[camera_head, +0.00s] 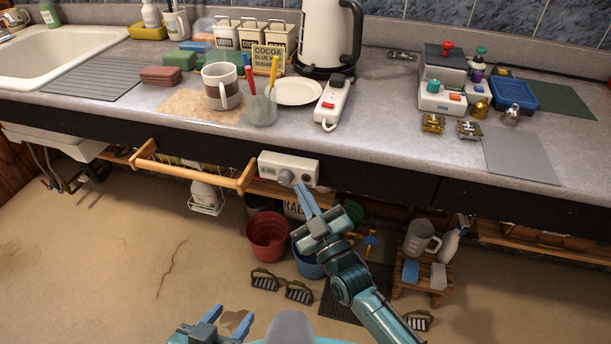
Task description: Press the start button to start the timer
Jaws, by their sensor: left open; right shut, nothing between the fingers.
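A white box-shaped timer (289,160) is fixed to the dark front face below the counter edge. It has a small greenish display (267,170) on its left and a round grey part at its right end; the display's digits are too small to read surely. My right gripper (290,181) is shut and empty, with its fingertips at the middle of the timer's front. The fingertips cover part of that front, so the start button cannot be made out, and I cannot tell whether they touch it. My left gripper (212,325) is open and empty, low in the picture over the floor.
A wooden towel rail (190,176) juts out left of the timer. Below stand a red bucket (268,232), a blue bucket and several brushes. A small wooden stool (423,285) stands right of my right arm. The counter (385,125) above holds kitchen items.

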